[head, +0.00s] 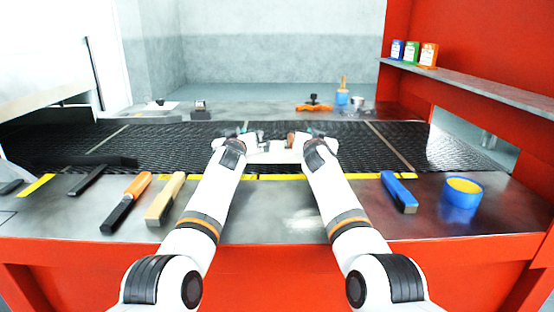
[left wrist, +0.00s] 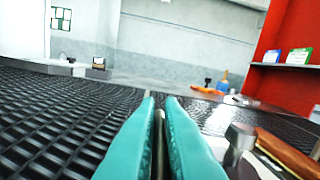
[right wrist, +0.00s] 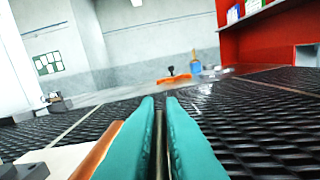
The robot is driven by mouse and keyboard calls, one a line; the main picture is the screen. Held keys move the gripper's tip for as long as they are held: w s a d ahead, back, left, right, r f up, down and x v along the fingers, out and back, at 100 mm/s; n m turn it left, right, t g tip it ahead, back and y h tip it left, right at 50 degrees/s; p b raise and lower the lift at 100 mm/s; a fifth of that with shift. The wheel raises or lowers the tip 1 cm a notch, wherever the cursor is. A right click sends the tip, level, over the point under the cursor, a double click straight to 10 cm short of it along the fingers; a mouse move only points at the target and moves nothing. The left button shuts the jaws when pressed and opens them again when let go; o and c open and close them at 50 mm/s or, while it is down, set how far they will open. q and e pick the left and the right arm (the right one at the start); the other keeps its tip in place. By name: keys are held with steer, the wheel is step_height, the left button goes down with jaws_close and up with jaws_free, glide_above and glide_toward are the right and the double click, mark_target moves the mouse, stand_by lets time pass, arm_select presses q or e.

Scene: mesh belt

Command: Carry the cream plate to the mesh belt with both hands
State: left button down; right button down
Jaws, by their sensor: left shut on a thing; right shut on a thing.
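The cream plate (head: 270,155) is between my two hands in the head view, over the near part of the black mesh belt (head: 370,145). Whether it rests on the belt or is held just above it, I cannot tell. A brown piece and a grey piece show on the plate in the left wrist view (left wrist: 240,165); a corner of the plate shows at lower left in the right wrist view (right wrist: 60,160). My left gripper (left wrist: 160,105) and right gripper (right wrist: 160,105) are each shut on a thin grey upright part, at the plate's left and right sides. My wrists partly hide the plate.
An orange-handled tool (head: 126,202), a tan block (head: 166,199), a blue tool (head: 398,192) and a blue tub (head: 461,198) lie on the near metal ledge. An orange tool (head: 314,107) and a blue cup (head: 342,97) stand beyond the belt. Belt areas left and right are mostly clear.

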arm_select(q)
steer(key=shift+d+f, duration=0.35)
steer(key=shift+f, duration=0.05)
arm_select(e)
steer(key=shift+a+f, duration=0.3)
steer(key=shift+f, duration=0.15)
arm_select(q)
steer(key=c, duration=1.8)
jaws_free()
steer(key=shift+s+f, duration=0.1)
steer(key=shift+f, duration=0.05)
arm_select(e)
steer(key=c, duration=1.8)
jaws_free()
steer(key=shift+s+f, duration=0.1)
steer(key=shift+f, duration=0.05)
arm_select(q)
steer(key=shift+o, duration=1.2)
steer(key=shift+a, duration=0.1)
arm_select(e)
steer(key=shift+o, duration=1.3)
steer(key=shift+d, duration=0.1)
arm_select(q)
steer(key=shift+s, duration=0.1)
arm_select(e)
steer(key=shift+s, duration=0.1)
arm_select(q)
steer(key=shift+a, duration=0.1)
arm_select(e)
steer(key=shift+d, duration=0.1)
